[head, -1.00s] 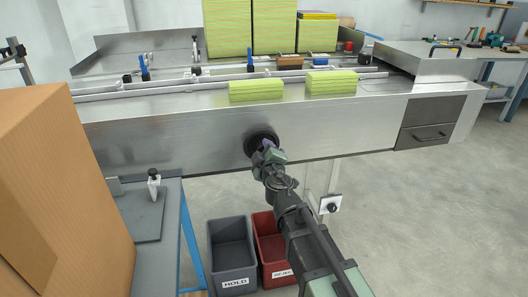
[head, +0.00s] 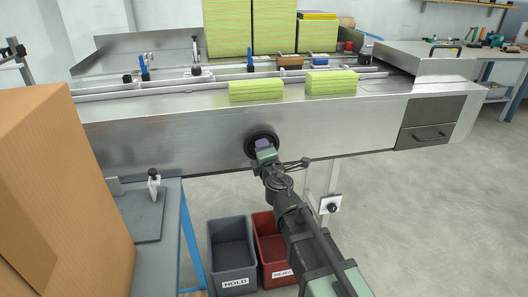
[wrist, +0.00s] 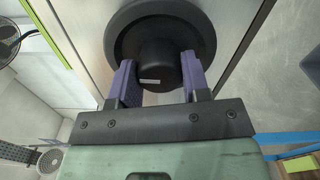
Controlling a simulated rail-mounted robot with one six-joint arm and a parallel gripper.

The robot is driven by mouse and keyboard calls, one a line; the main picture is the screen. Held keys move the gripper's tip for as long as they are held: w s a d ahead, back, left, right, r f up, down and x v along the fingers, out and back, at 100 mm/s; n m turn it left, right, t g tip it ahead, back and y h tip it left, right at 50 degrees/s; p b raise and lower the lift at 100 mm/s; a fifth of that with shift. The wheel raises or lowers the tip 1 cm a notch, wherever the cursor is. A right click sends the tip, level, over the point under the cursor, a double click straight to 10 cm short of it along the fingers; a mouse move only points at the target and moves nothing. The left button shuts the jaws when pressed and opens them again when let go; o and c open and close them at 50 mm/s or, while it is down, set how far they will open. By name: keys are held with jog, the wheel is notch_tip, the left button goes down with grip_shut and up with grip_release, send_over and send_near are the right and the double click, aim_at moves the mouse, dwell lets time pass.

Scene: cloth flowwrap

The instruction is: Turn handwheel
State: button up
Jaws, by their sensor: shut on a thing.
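The black round handwheel (head: 261,138) sits on the front steel panel of the machine. In the wrist view the handwheel (wrist: 160,22) shows a wide dark rim and a central hub (wrist: 158,66) with a small pale mark. My gripper (head: 262,147) is at the handwheel in the head view. In the wrist view my gripper (wrist: 157,78) has its two purple fingers on either side of the hub, shut on it. My gripper hides the lower part of the handwheel in the head view.
Two green cloth stacks (head: 256,89) (head: 332,82) lie on the machine top above. A grey HOLD bin (head: 230,250) and a red bin (head: 266,222) stand on the floor below. A large cardboard box (head: 60,190) is at left. The floor at right is clear.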

jog(key=shift+n, duration=0.4)
jog(key=o, duration=0.9)
jog(key=shift+o, duration=0.2)
jog(key=shift+s, duration=0.1)
